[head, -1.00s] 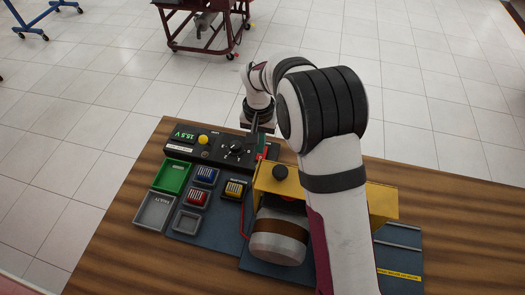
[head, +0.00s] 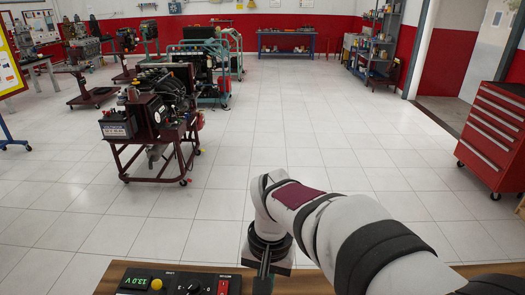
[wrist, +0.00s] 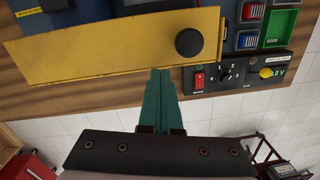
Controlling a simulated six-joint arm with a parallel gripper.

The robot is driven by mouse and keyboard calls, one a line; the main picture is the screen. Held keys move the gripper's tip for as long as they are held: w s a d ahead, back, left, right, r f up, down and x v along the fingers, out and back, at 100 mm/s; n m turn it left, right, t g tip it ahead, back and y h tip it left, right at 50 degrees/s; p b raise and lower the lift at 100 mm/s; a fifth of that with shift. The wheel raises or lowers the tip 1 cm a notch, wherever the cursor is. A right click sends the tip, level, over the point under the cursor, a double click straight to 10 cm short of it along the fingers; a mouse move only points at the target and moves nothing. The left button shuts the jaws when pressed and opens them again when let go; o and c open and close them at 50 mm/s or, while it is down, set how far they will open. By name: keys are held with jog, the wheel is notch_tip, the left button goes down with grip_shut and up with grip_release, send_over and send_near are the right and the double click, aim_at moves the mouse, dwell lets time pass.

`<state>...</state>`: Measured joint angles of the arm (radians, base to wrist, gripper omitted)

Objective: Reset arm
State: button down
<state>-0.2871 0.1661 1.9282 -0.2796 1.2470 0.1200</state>
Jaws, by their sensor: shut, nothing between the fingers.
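My gripper (head: 265,278) hangs pointing down at the bottom of the head view, past the far edge of the bench. In the wrist view its two green fingers (wrist: 160,95) are shut together and empty. Their tips appear beside the yellow housing (wrist: 110,48) with its black knob (wrist: 189,42), with no visible contact. The black control panel (wrist: 238,74) lies to the right of the fingers, with a red switch, a dial and a yellow button.
The wooden bench (wrist: 105,92) is mostly below the head view. An engine stand (head: 155,130) and a red tool cabinet (head: 495,135) stand beyond the bench, with open tiled floor between.

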jog(key=s+d+m, duration=0.1)
jog(key=s+d, duration=0.2)
jog(key=s, duration=0.6)
jog(key=s+d+m+y, duration=0.1)
jog(key=s+d, duration=0.3)
jog(key=s, duration=0.6)
jog(key=shift+d+r+m, duration=0.15)
jog(key=shift+r+m, duration=0.15)
jog(key=shift+m, duration=0.3)
jog(key=shift+w, duration=0.1)
